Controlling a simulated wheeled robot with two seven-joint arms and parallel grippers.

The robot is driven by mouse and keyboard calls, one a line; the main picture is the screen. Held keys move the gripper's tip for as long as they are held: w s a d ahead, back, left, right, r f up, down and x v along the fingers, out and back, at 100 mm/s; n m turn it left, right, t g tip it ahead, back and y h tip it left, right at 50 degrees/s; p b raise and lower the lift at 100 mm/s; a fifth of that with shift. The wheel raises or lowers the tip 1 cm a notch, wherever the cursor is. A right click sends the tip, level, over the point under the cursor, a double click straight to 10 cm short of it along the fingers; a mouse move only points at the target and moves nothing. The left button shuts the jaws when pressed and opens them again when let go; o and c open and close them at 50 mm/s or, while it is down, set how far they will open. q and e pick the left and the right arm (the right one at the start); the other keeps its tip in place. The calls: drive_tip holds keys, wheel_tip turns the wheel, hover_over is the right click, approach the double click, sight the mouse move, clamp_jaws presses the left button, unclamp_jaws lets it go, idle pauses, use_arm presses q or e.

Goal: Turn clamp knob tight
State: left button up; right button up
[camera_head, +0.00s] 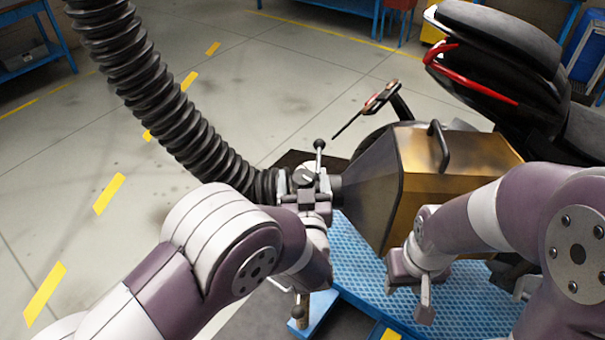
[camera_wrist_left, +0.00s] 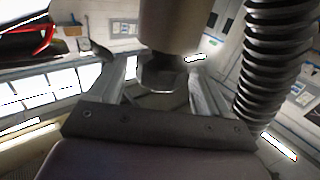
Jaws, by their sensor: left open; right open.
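The exhaust hose's clamp (camera_head: 304,177) sits where the black corrugated hose (camera_head: 175,105) meets the gold-brown hood (camera_head: 450,165). A lever with a black ball end (camera_head: 320,144) stands up beside it. My left gripper (camera_head: 312,208) is at the clamp from below, partly hidden by my forearm. In the left wrist view its open fingers (camera_wrist_left: 165,85) stand on both sides of a dark cylindrical part (camera_wrist_left: 175,25) with a faceted end, seemingly the knob. I cannot tell whether they touch it. My right gripper (camera_head: 415,290) is open and empty, in front of the hood.
A blue textured platform (camera_head: 365,262) lies under the hood. A black motorcycle (camera_head: 500,60) with a red rail stands at the back right. A blue bench (camera_head: 32,50) is at the far left. The grey floor (camera_head: 90,140) at left is clear, with yellow dashes.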

use_arm(q)
drive_tip(key=shift+w, duration=0.65)
drive_tip(key=c, duration=0.9)
drive_tip(key=shift+c, duration=0.2)
